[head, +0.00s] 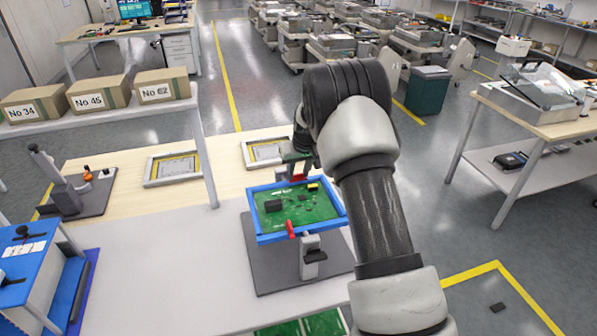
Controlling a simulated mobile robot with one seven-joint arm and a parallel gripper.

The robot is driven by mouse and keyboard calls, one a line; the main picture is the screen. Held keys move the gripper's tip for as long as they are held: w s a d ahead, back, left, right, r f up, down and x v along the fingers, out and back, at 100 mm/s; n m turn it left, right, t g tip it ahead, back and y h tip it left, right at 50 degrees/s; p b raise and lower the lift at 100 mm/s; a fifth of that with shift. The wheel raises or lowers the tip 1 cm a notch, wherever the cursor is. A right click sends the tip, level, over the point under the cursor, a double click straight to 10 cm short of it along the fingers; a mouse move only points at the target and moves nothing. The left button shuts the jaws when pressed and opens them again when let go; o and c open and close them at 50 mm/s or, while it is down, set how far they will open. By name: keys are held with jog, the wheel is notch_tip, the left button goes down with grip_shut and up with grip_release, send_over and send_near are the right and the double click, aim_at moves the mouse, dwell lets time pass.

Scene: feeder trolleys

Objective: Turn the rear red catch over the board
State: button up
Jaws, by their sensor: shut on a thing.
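A green circuit board (290,208) with dark components and a small yellow part lies in a blue frame (345,213) on a grey stand. The front red catch (290,229) sits at the frame's near rim, with its upper end reaching toward the board. The rear red catch (298,178) is at the far rim, mostly hidden by my gripper. My gripper (297,168) reaches down at the far rim and is shut on the rear catch. My arm covers the area right of the frame. Which way the rear catch points is hard to tell.
Two framed panels (172,168) lie flat on the wooden table behind. Boxes labelled No 34, No 45 and No 62 (160,87) stand on a raised shelf at left. A black fixture (66,196) and a blue unit (30,265) stand at left. White tabletop (160,270) left of the stand is clear.

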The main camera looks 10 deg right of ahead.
jog(key=shift+m, duration=0.3)
jog(key=m, duration=0.1)
jog(key=m+h, duration=0.1)
jog(key=m, duration=0.1)
jog(key=shift+a+b, duration=0.25)
jog(key=shift+b, duration=0.15)
jog(key=m+h, duration=0.1)
jog(key=m, duration=0.2)
jog(key=m+h+b, duration=0.1)
jog(key=m, duration=0.1)
jog(key=shift+w+a+m+g, duration=0.1)
jog(key=shift+w+m+g, duration=0.05)
jog(key=shift+m+g, duration=0.25)
jog(key=m+g+h, duration=0.1)
jog(key=m, duration=0.3)
jog(key=shift+w, duration=0.1)
jog(key=shift+w+a+m+g+h+p, duration=0.15)
jog(key=shift+m+g, duration=0.35)
jog(key=shift+m, duration=0.6)
jog(key=shift+s+d+m+g+h+p, duration=0.1)
jog(key=shift+m+g+h+p, duration=0.3)
jog(key=shift+m, duration=0.7)
jog(key=o, duration=1)
jog(key=shift+o, duration=0.2)
jog(key=shift+r, duration=0.1)
